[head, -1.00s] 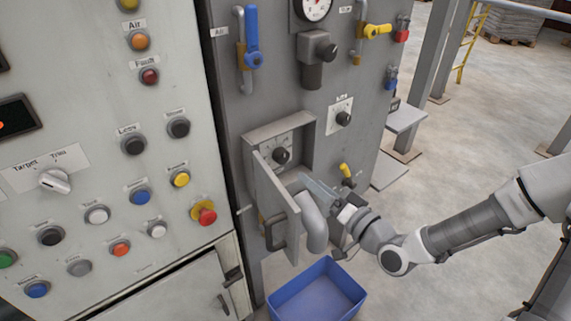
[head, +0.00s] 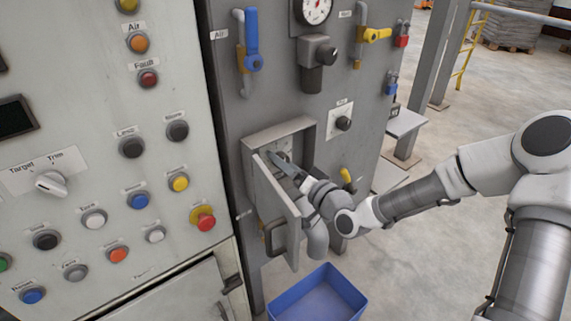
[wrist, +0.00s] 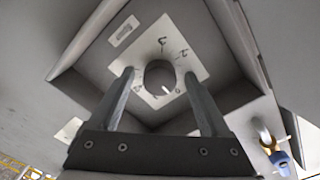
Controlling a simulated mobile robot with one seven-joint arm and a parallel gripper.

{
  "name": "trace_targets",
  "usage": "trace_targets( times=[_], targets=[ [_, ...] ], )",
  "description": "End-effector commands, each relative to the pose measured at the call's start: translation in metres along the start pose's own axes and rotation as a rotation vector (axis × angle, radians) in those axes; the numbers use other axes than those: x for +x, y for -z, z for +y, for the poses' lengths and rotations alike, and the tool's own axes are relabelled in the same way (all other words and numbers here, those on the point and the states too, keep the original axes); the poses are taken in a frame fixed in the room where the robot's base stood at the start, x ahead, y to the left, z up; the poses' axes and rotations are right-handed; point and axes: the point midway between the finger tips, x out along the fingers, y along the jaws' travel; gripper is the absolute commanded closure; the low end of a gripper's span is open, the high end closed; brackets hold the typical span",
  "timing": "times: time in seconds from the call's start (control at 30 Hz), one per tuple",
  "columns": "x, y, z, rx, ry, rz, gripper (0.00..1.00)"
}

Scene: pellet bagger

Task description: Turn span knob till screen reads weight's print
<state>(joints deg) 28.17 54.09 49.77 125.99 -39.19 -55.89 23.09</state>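The span knob (wrist: 160,76) is a dark round knob with a white pointer mark, on a pale dial plate (wrist: 140,83) with hand-drawn-looking marks, inside a recessed box (head: 307,137). The pointer is toward the lower right in the wrist view. My gripper (wrist: 158,84) is open, its two fingers apart on either side of the knob, with gaps showing. Whether they reach past its face is unclear. In the head view my gripper (head: 286,167) is inside the box and mostly hides the knob. A dark screen (head: 15,117) at the left edge shows no digits. No weight is visible.
The box door (head: 275,205) hangs open just left of my gripper. A yellow-handled valve (head: 346,175) is right of the box. A blue bin (head: 318,297) stands on the floor below.

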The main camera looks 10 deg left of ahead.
Motion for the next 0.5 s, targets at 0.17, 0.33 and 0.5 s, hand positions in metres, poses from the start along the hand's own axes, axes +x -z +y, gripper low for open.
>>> trace_targets(
  times=[0.17,0.33,0.5],
  targets=[
    [-0.0003,0.0001,0.0001,0.000,0.000,0.000,0.53],
    [-0.0004,0.0001,0.0002,0.000,0.000,0.000,0.83],
    [-0.0005,0.0000,0.0002,-0.001,0.000,0.000,1.00]
  ],
)
